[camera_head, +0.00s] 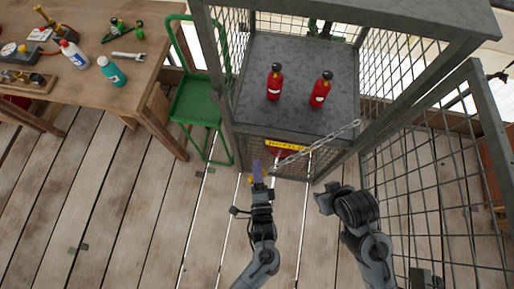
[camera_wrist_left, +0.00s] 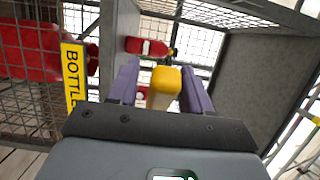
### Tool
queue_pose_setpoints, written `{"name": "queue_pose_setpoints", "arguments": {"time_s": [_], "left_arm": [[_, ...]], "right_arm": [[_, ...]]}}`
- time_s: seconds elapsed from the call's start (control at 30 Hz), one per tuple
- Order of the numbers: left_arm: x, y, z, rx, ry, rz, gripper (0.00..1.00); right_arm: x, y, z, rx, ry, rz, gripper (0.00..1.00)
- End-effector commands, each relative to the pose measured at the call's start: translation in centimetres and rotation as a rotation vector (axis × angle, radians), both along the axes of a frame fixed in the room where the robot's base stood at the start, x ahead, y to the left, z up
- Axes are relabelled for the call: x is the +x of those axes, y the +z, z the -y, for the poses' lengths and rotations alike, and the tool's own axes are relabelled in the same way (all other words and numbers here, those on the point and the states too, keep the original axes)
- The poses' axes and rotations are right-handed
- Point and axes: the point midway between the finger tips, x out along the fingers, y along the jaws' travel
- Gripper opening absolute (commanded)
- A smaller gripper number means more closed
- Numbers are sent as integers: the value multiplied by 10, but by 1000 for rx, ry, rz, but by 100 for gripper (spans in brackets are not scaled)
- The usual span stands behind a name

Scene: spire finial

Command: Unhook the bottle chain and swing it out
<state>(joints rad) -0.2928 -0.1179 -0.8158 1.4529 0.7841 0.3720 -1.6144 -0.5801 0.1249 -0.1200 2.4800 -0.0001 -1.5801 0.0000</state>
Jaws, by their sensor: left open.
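The chain (camera_head: 318,143) runs slack-free across the cage front, from the right post down left towards my left gripper (camera_head: 257,172). A yellow sign (camera_head: 286,145) lettered "BOTTLE" is behind it; it also shows in the left wrist view (camera_wrist_left: 72,78). My left gripper's purple fingers (camera_wrist_left: 156,90) are open, with a yellow block-like piece (camera_wrist_left: 163,84) between them; I cannot tell whether they touch it. The chain's left end is partly hidden by the gripper. My right gripper (camera_head: 326,202) is dark and low in front of the cage; its fingers are not clear.
An open mesh door (camera_head: 430,170) is at right. A green chair (camera_head: 196,100) and a wooden workbench (camera_head: 100,28) with bottles and tools are at left.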

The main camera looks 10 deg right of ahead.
Motion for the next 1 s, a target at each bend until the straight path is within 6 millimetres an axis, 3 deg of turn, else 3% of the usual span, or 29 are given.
{"name": "queue_pose_setpoints", "arguments": {"time_s": [0.17, 0.6, 0.8, 1.0], "left_arm": [[-15, 0, 0, 0, -1, -1, 49], [-87, 0, -2, 1, -1, -3, 49], [-104, -1, -3, 1, 0, -2, 49], [-108, 0, -3, 1, 0, -1, 49]], "right_arm": [[0, 2, 0, 0, 0, -1, 43], [0, 8, -1, 5, -4, -1, 43], [0, 9, -2, 8, -6, -1, 43], [0, 9, -2, 8, -6, -1, 43]]}}
